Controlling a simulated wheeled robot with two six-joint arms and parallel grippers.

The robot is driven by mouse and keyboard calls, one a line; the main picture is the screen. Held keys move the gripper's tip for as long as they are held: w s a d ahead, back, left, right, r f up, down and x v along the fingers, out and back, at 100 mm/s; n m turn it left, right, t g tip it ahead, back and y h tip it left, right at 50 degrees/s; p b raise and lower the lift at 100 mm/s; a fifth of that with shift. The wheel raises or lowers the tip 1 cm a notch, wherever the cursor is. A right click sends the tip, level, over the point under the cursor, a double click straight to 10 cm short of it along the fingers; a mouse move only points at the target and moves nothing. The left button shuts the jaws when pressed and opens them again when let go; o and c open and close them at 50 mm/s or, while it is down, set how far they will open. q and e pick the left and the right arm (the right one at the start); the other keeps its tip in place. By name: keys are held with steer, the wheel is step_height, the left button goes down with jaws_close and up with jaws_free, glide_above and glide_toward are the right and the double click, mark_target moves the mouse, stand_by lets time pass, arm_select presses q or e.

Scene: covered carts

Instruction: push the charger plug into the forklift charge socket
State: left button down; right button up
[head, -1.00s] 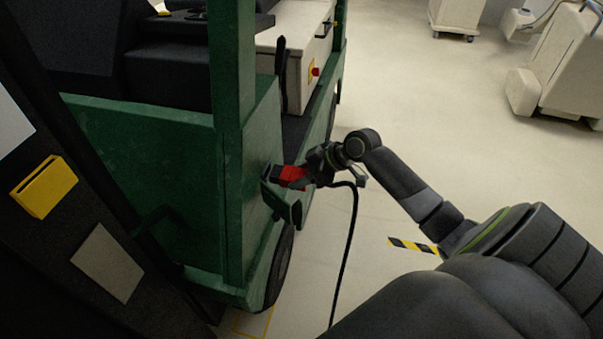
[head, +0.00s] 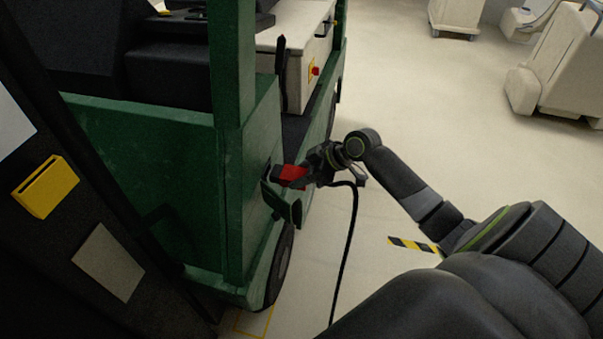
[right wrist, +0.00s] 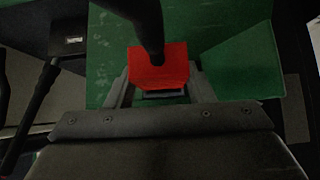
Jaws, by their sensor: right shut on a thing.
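The green forklift (head: 150,140) stands at the left of the head view. The red charger plug (head: 292,174) is at the charge socket (head: 268,171) on the forklift's side, above an open green flap (head: 286,208). How deep the plug sits cannot be told, since the plug hides the socket mouth. My right gripper (head: 308,170) is shut on the plug from the right. In the right wrist view the red plug (right wrist: 158,68) is between the fingers, with its black cable over it, in front of green bodywork. My left gripper is not in view.
The black cable (head: 349,245) hangs from the plug to the floor. A dark panel with a yellow box (head: 44,187) fills the left edge. Covered carts (head: 556,65) stand at the far right. The pale floor between is clear.

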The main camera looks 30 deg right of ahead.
mark_target(286, 171)
steer(key=shift+w+a, duration=1.35)
steer(key=shift+w, duration=0.15)
stand_by(0.8)
steer(key=o, duration=1.2)
steer(key=shift+s+d+r, duration=0.15)
steer(key=shift+d+r, duration=0.05)
steer(key=v, duration=1.6)
steer(key=shift+s+d+r, duration=0.15)
steer(key=shift+s+r, duration=0.05)
steer(key=shift+r, duration=0.05)
